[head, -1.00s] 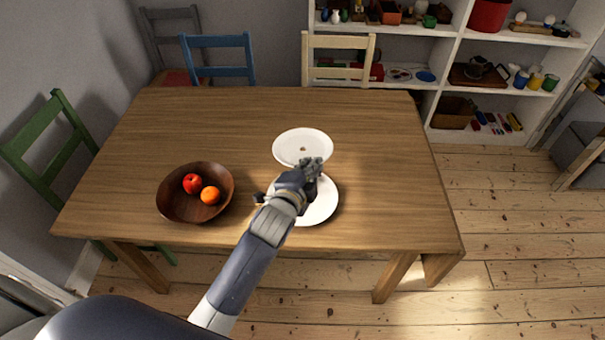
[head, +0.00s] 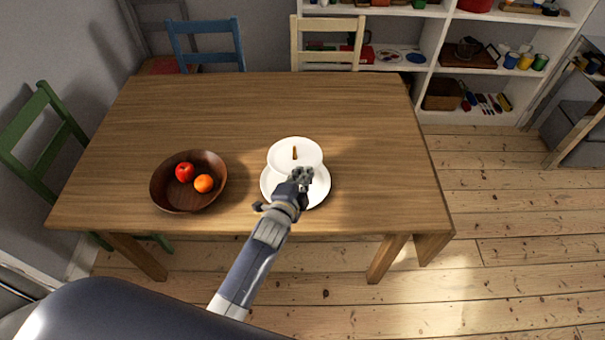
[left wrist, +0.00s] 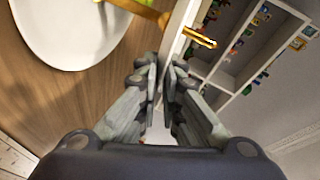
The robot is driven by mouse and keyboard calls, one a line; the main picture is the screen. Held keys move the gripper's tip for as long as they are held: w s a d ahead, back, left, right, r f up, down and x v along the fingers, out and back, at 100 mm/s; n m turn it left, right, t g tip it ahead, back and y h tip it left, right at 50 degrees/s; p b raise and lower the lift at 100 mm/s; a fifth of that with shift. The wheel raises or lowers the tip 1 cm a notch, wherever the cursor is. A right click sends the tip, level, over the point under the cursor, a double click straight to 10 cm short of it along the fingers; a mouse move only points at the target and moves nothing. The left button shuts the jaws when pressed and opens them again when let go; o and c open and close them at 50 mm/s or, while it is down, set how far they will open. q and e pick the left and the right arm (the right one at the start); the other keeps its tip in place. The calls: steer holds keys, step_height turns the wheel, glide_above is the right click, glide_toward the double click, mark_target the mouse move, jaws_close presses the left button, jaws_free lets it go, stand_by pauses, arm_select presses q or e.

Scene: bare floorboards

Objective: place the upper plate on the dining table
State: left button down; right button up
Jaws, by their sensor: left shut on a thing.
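The white upper plate (head: 279,157) is above the larger white lower plate (head: 320,190) near the table's front edge. A thin brass rod (head: 294,153) sticks up through the upper plate's middle. My left gripper (head: 302,175) is shut on the upper plate's near rim. In the left wrist view the upper plate (left wrist: 178,32) shows nearly edge-on at the fingertips (left wrist: 161,75), with the rod (left wrist: 201,38) passing through it. The lower plate (left wrist: 65,35) lies beyond, apart from it. The dining table (head: 200,110) is wooden. My right gripper is not in view.
A dark wooden bowl (head: 165,192) with a red apple (head: 184,172) and an orange (head: 203,184) stands left of the plates. Chairs stand at the left and far sides. The table is clear behind and right of the plates. Shelves (head: 432,70) stand at the back.

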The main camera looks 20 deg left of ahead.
arm_select(q)
steer(key=c, duration=1.8)
jaws_free()
steer(key=shift+o, duration=0.2)
steer(key=shift+f, duration=0.1)
steer(key=b+v, duration=0.2)
steer(key=v, duration=0.8)
steer(key=shift+s+r+b, duration=0.25)
steer(key=shift+r+b, duration=0.1)
steer(key=shift+r, duration=0.15)
steer(key=shift+d, duration=0.1)
